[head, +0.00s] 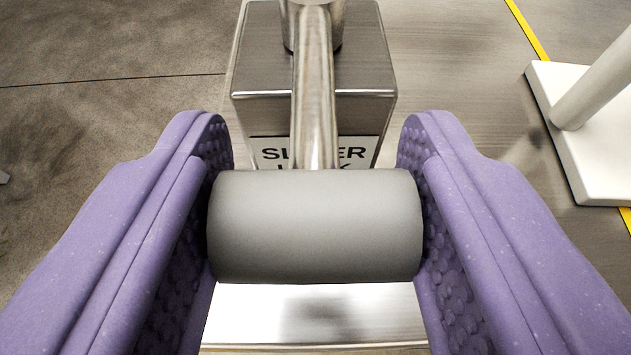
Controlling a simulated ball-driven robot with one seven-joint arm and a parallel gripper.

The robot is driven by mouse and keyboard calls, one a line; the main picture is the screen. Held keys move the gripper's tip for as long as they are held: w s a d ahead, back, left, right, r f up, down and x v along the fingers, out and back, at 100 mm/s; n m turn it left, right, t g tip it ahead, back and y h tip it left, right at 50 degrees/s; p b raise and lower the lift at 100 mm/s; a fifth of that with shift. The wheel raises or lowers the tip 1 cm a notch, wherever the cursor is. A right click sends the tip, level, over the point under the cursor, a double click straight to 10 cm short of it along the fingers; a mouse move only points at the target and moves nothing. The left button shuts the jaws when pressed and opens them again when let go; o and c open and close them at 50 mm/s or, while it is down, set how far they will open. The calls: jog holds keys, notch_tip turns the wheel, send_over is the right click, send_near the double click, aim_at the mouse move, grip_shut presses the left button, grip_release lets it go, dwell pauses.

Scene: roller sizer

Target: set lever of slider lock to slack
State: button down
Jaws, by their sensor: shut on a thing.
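The slider lock is a brushed-metal box (265,70) at the top middle, with a label on its front partly hidden by the lever; "SL" and "ER" can be read. Its lever has a shiny metal rod (314,95) that runs from a round hub on top of the box toward me. The rod ends in a grey cylindrical grip (315,228) lying crosswise. My gripper (315,225) has two purple padded fingers, one at each end of the grip, shut on it. No slack marking is visible.
A white base with a pale post (587,105) stands at the right, by a yellow line (528,30) on the metal surface. A bright metal plate (315,315) lies below the grip. Brown-grey floor (100,110) at the left is mostly clear.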

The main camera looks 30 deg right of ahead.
jog(key=c, duration=0.5)
grip_release()
jog(key=shift+w+r, duration=0.1)
jog(key=shift+w, duration=0.05)
jog(key=p+v, duration=0.1)
jog(key=v, duration=0.6)
jog(key=shift+s+a+p, duration=0.2)
jog(key=shift+s+p, duration=0.1)
jog(key=shift+s, duration=0.05)
